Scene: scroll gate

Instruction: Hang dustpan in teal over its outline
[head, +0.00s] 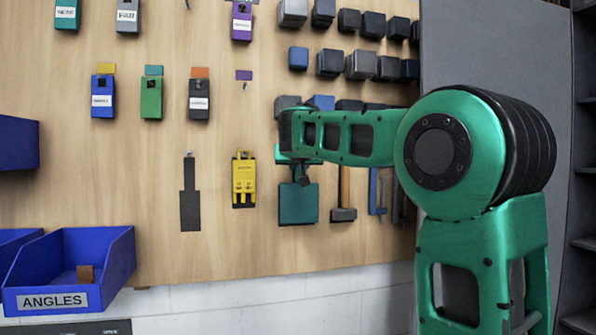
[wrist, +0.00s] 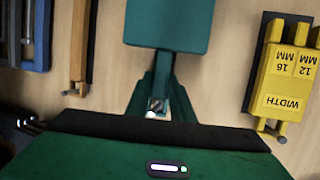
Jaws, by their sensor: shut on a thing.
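The teal dustpan (head: 298,204) is upright against the pegboard wall in the head view, pan down. Its pan also shows at the top of the wrist view (wrist: 168,26). My gripper (head: 299,174) is shut on its handle; in the wrist view the fingers (wrist: 157,98) flank the handle. A small pale peg tip shows close to the handle's end; I cannot tell whether the handle is on it. A dark edge shows beside the pan's lower left; the outline behind is mostly hidden by the pan. My forearm hides part of the area above.
A yellow gauge (head: 244,180) hangs left of the dustpan, a hammer (head: 344,200) right. Blue bins (head: 92,262) project at lower left. Dark blocks (head: 360,65) sit above; a grey panel (head: 500,50) stands right.

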